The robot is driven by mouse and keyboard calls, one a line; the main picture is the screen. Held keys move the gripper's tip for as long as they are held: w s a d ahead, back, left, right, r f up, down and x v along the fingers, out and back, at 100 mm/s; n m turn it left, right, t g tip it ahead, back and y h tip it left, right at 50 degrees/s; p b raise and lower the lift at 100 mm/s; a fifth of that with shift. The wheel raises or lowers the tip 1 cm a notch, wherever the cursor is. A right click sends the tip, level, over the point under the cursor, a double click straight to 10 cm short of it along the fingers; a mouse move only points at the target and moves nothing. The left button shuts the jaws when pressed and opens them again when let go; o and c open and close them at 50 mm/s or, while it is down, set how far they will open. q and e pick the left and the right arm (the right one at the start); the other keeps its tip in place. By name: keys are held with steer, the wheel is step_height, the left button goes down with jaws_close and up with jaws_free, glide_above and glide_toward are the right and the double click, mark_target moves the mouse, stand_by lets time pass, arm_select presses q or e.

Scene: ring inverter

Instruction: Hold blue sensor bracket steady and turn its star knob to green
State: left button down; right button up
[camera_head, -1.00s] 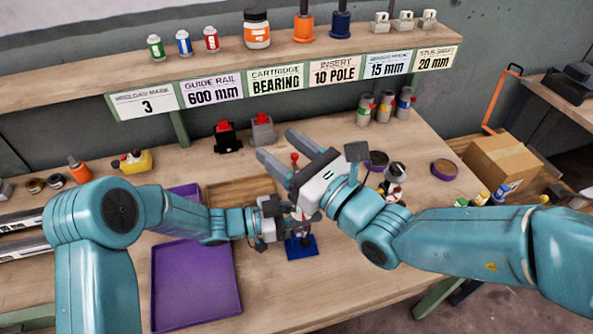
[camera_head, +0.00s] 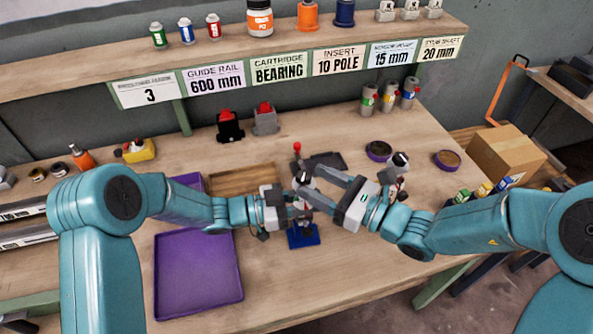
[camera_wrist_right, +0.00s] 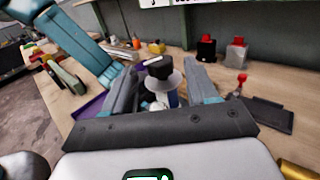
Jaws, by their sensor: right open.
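The blue sensor bracket (camera_head: 304,239) stands on the bench right of the purple tray, its blue base showing and its upper part partly hidden by my grippers. My left gripper (camera_head: 298,213) is at the bracket's upright from the left; its fingers are too hidden to tell if they are closed. My right gripper (camera_head: 309,181) is open, reaching from the right above the bracket. In the right wrist view, a black knob on a pale disc (camera_wrist_right: 160,76) sits between the open fingers (camera_wrist_right: 158,88), with no clear contact. No green mark is readable.
The purple tray (camera_head: 198,290) lies at front left. A red-tipped lever (camera_head: 297,150) and a dark plate (camera_head: 325,161) are just behind the grippers. Purple-rimmed dishes (camera_head: 378,151) and a black-and-white item (camera_head: 399,161) stand to the right. Bare bench lies front right.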

mark_target(300, 171)
steer(key=x, duration=0.5)
steer(key=shift+w+a, duration=0.1)
steer(key=shift+a, duration=0.15)
steer(key=c, duration=1)
steer(key=shift+c, duration=0.3)
steer(key=m+t+h, duration=0.3)
steer(key=t, duration=0.1)
steer(key=shift+w, duration=0.15)
steer(key=shift+w+d+m+t+h, duration=0.1)
steer(key=shift+d+m+t+h, duration=0.15)
steer(key=shift+m+t+h, duration=0.5)
